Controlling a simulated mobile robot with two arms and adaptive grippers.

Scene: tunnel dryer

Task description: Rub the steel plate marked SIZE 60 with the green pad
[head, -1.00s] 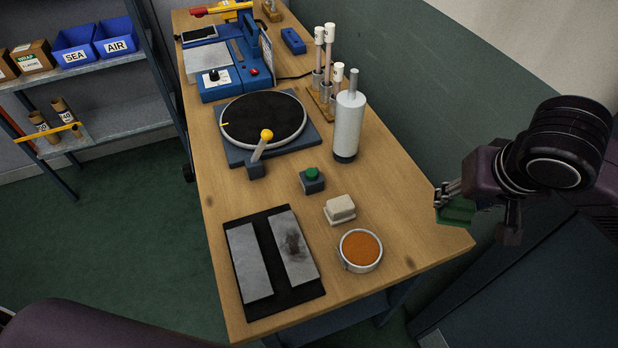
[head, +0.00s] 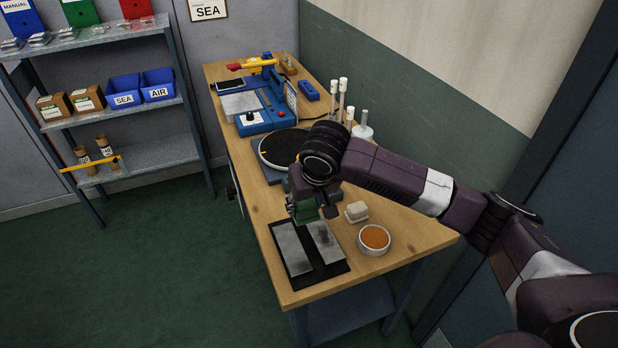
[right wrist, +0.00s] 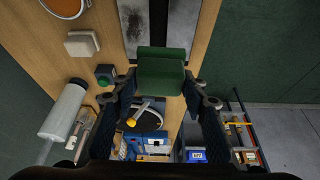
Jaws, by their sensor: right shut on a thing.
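My right gripper (head: 303,207) is shut on the green pad (head: 308,213). It holds the pad near the far end of the two steel plates; I cannot tell whether the pad touches anything. In the right wrist view the pad (right wrist: 160,72) sits between the fingers. Two grey steel plates lie side by side on a black mat (head: 313,268). The left plate (head: 293,249) looks clean; the right plate (head: 330,248) has a dark smudge. Both plates also show in the right wrist view, the smudged one (right wrist: 134,30) on the left there. No SIZE 60 mark is readable. My left gripper is out of view.
A round dish with orange contents (head: 374,239) and a pale block (head: 357,211) stand right of the plates. My right arm partly covers a black turntable (head: 280,148). A small box with a green button (right wrist: 105,74) stands near the pad. The bench's front right is clear.

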